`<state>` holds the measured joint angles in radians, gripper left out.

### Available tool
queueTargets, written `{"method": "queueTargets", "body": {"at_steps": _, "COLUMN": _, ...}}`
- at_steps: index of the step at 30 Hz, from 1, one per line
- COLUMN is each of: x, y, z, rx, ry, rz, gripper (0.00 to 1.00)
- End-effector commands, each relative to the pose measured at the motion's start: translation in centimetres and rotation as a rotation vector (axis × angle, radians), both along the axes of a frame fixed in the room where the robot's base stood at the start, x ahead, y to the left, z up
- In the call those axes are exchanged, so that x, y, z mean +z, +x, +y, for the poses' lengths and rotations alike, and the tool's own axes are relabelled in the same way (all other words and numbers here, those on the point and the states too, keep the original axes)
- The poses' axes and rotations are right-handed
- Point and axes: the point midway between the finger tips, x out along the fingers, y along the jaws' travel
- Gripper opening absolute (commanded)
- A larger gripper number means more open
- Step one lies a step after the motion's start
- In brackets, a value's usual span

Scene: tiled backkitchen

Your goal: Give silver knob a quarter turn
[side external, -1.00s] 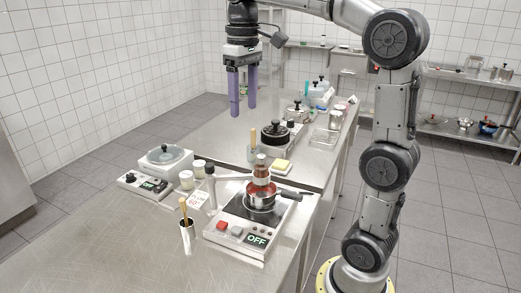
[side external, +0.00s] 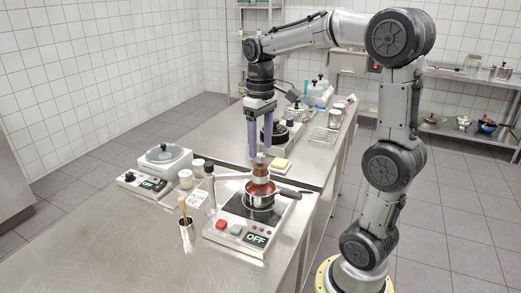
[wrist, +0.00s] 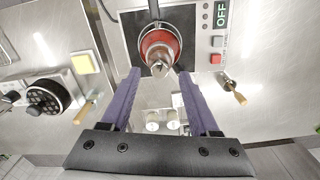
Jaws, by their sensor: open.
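A small silver knob (side external: 260,158) tops a brown and metal fitting above a pan (side external: 261,200) on the hotplate. In the wrist view the silver knob (wrist: 160,69) sits over a round red area, near the middle top. My gripper (side external: 265,152) points down with its purple fingers apart, above and behind the fitting in the side view. In the wrist view my gripper (wrist: 160,76) is open and empty, and the knob appears between the fingertips. The side view suggests the fingers are not touching it, but the exact gap is unclear.
The hotplate (side external: 225,245) shows OFF and has a red button. The front-left table is clear.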

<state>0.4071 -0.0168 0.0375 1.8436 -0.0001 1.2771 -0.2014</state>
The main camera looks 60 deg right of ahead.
Motion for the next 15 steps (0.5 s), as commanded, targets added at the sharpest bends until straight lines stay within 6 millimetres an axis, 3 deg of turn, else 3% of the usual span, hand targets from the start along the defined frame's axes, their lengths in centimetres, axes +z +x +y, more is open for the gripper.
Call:
{"method": "queueTargets", "body": {"at_steps": 6, "x": -2.0, "y": 0.0, "z": 0.0, "rx": 0.0, "ry": 0.0, "rz": 0.001, "gripper": 0.62}}
{"method": "queueTargets", "body": {"at_steps": 15, "x": -2.3, "y": 0.0, "z": 0.0, "rx": 0.0, "ry": 0.0, "rz": 0.0, "gripper": 0.62}}
